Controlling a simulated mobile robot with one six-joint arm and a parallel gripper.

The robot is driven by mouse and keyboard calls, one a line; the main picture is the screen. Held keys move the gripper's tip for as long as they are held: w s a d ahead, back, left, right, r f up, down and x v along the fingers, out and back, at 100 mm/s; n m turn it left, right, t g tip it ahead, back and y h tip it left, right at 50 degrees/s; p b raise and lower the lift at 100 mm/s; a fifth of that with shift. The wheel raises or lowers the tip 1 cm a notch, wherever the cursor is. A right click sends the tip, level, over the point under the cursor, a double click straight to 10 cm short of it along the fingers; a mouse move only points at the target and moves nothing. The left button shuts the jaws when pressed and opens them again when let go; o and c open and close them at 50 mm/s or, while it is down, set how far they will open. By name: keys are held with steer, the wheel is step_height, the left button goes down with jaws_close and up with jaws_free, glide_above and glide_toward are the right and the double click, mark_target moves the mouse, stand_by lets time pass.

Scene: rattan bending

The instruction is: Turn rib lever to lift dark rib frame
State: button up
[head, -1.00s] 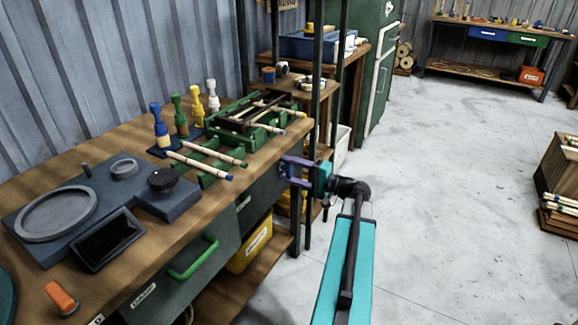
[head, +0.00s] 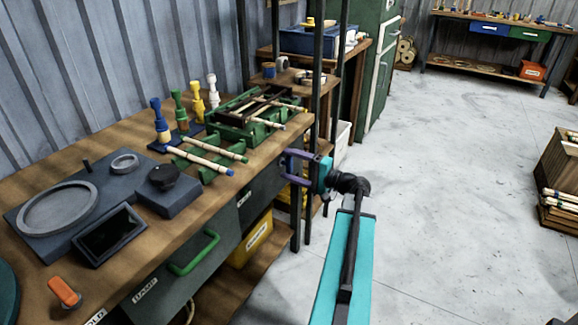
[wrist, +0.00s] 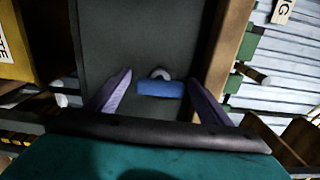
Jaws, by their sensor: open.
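My gripper (head: 284,167) is open at the front of the workbench, below its top edge. In the wrist view its two purple fingers (wrist: 157,84) stand apart on either side of a blue handle (wrist: 160,89) with a grey rounded part behind it, on a dark panel. This looks like the rib lever. I see no clear contact with it, and it cannot be made out in the head view. The dark rib frame (head: 262,106) lies low in the green jig (head: 236,128) on the bench, with pale rattan rods across it.
An orange lever (head: 65,292) sits at the near left of the bench (head: 140,265). A green drawer handle (head: 194,254) sticks out in front. A black upright post (head: 314,100) stands close to my gripper.

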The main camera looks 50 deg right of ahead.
steer(key=shift+s, duration=0.1)
steer(key=p+v, duration=0.1)
steer(key=v, duration=1.2)
steer(key=shift+s, duration=0.3)
steer(key=shift+f, duration=0.1)
steer(key=shift+s, duration=0.1)
